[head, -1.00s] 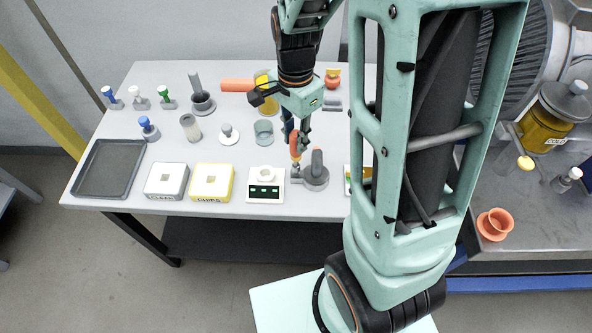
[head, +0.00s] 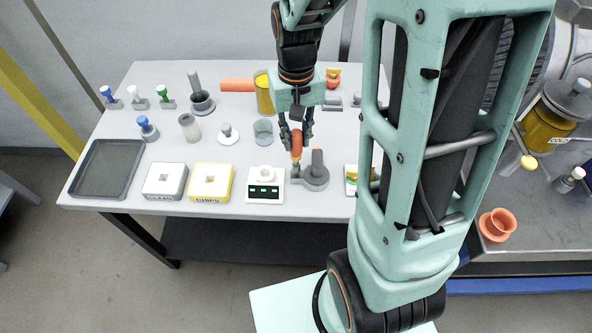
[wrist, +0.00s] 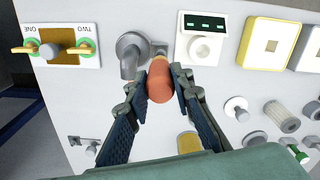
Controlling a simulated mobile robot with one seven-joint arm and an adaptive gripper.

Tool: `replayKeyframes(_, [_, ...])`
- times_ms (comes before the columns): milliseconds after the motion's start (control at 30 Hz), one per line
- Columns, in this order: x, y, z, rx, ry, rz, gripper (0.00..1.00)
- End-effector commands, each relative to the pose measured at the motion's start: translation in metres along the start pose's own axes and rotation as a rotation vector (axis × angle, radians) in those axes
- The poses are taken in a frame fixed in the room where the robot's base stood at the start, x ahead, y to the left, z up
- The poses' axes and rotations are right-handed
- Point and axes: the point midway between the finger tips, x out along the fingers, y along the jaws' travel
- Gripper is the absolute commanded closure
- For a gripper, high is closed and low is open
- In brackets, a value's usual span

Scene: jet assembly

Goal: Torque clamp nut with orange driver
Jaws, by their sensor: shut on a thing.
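The orange driver (head: 297,146) stands roughly upright beside a round grey fixture (head: 317,179) with a grey post, near the table's front edge. My gripper (head: 297,134) comes down from above and is shut on the driver. In the wrist view the driver's rounded orange end (wrist: 160,82) sits between my two dark fingers, and the grey fixture (wrist: 131,45) lies just beyond it. The driver's lower tip meets or hides a small grey part at the fixture's side; I cannot tell which. I cannot clearly make out the clamp nut.
A white unit with green displays (head: 265,191) stands close left of the driver. Yellow (head: 212,195) and white (head: 150,191) boxes and a dark tray (head: 82,184) lie farther left. A ONE/TWO panel (wrist: 90,59) lies to the fixture's other side. Several cups stand behind.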

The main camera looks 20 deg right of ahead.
Motion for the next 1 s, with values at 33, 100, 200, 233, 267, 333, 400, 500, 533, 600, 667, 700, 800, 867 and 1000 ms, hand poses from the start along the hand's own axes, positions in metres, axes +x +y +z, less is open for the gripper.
replayKeyframes(33, [0.0,0.0,0.0,-0.016,0.001,0.0,1.0])
replayKeyframes(100, [0.0,0.0,0.0,-0.024,0.002,0.0,1.0])
replayKeyframes(200, [0.0,0.0,0.0,-0.024,0.002,0.0,1.0])
replayKeyframes(233, [0.0,0.0,0.0,-0.024,0.002,0.0,1.0])
replayKeyframes(267, [0.0,0.0,0.0,-0.023,0.002,0.0,1.0])
replayKeyframes(333, [0.0,0.0,0.0,-0.023,0.002,0.0,1.0])
replayKeyframes(400, [0.001,0.0,0.0,-0.022,0.002,0.0,1.0])
replayKeyframes(500, [0.006,0.0,0.0,-0.022,0.001,0.0,1.0])
replayKeyframes(533, [0.008,0.0,0.0,-0.022,0.001,0.0,1.0])
replayKeyframes(600, [0.013,0.0,0.0,-0.022,0.001,0.0,1.0])
replayKeyframes(667, [0.015,0.0,0.0,-0.022,0.002,0.0,1.0])
replayKeyframes(700, [0.015,0.0,-0.001,-0.022,0.002,0.0,1.0])
replayKeyframes(800, [0.014,0.0,0.0,-0.021,0.002,0.0,1.0])
replayKeyframes(867, [0.013,0.0,0.0,-0.021,0.002,0.0,1.0])
replayKeyframes(1000, [0.013,-0.001,0.0,0.023,0.002,0.0,1.0])
